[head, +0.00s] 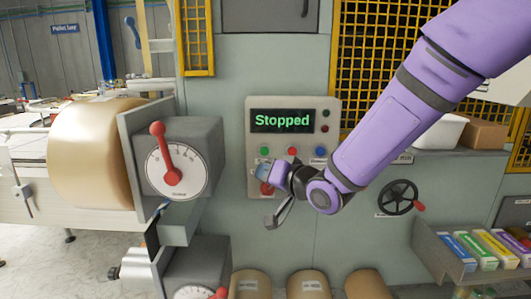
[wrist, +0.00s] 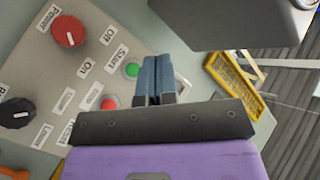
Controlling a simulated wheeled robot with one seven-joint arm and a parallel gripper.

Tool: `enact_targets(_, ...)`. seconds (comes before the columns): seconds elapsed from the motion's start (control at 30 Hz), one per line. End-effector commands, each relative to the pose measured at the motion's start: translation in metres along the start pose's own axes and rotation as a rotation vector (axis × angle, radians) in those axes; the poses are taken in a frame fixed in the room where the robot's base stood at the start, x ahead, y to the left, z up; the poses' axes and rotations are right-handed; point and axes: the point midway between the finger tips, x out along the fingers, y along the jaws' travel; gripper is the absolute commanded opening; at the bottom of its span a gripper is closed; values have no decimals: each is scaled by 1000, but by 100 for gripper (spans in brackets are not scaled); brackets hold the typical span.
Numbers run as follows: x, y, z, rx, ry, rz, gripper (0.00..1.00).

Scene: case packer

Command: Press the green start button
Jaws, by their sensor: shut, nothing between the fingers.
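The green start button (head: 265,151) is at the left of a row of buttons on the grey control panel (head: 333,112). In the wrist view the green button (wrist: 132,69) shows beside the label "Start". My gripper (head: 261,171) is in front of the panel, just below the green button in the head view. In the wrist view its blue fingers (wrist: 157,62) are together and empty, with the tips close to the right of the green button. I cannot tell if they touch the panel. The panel's screen (head: 283,121) reads "Stopped".
A red button (head: 292,151) and a blue button (head: 319,152) share the row. In the wrist view a red knob (wrist: 68,31) is labelled "Power", and a black knob (wrist: 17,112) sits lower left. A grey dial box (head: 190,135) with a red lever stands left of the panel.

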Motion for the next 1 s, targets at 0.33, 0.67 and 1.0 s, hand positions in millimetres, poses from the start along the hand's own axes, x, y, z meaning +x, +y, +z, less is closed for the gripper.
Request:
enact_targets(0.33, 9, 7, -6, 0, -1, 2, 0)
enact_targets(0.67, 38, 28, -27, -1, 0, 2, 0)
enact_targets(1.0, 58, 43, -43, -1, 1, 2, 0)
